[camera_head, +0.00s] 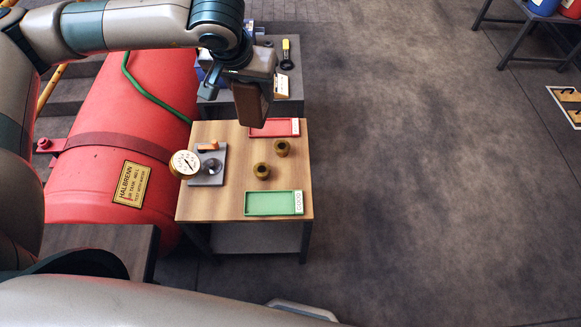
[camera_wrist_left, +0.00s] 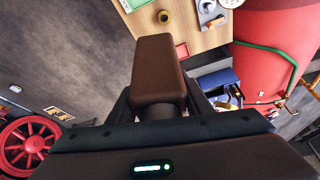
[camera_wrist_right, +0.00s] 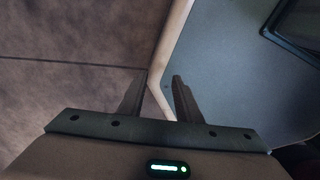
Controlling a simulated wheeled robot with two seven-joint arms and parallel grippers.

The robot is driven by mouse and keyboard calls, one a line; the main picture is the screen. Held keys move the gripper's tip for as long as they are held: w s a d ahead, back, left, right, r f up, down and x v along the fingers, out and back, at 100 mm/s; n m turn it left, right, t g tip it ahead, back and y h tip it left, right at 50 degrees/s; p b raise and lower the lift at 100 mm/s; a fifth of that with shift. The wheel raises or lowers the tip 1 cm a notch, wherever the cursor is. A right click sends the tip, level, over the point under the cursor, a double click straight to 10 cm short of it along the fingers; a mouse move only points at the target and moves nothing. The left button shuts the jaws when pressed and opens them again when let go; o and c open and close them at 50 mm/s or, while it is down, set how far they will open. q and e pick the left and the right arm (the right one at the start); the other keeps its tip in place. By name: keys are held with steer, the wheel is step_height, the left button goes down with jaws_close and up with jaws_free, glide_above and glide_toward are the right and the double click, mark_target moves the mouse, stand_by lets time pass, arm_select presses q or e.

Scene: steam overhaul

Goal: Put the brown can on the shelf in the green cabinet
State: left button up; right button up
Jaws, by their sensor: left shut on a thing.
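The brown can (camera_head: 251,103) is a boxy brown container held in the air above the far part of the wooden table. In the left wrist view the can (camera_wrist_left: 158,68) fills the middle, with a narrower dark part between the fingers. My left gripper (camera_wrist_left: 163,109) is shut on that narrow part; in the head view its fingers are mostly hidden by the wrist and can. My right gripper (camera_wrist_right: 155,85) is open and empty, seen only in the right wrist view. The green cabinet and its shelf are not recognisable in any view.
The wooden table (camera_head: 225,132) carries a red tray (camera_head: 272,129), a green tray (camera_head: 272,204), two brass parts (camera_head: 262,171) and a gauge (camera_head: 185,163). A dark bench (camera_head: 291,103) stands behind. A red tank (camera_head: 85,185) lies left.

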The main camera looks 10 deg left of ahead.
arm_select(q)
steer(key=shift+w+d+f, duration=0.2)
steer(key=shift+d+f, duration=0.15)
steer(key=shift+d, duration=0.15)
arm_select(e)
steer(key=shift+s+d+f, duration=0.1)
steer(key=shift+s+f, duration=0.05)
steer(key=shift+f, duration=0.25)
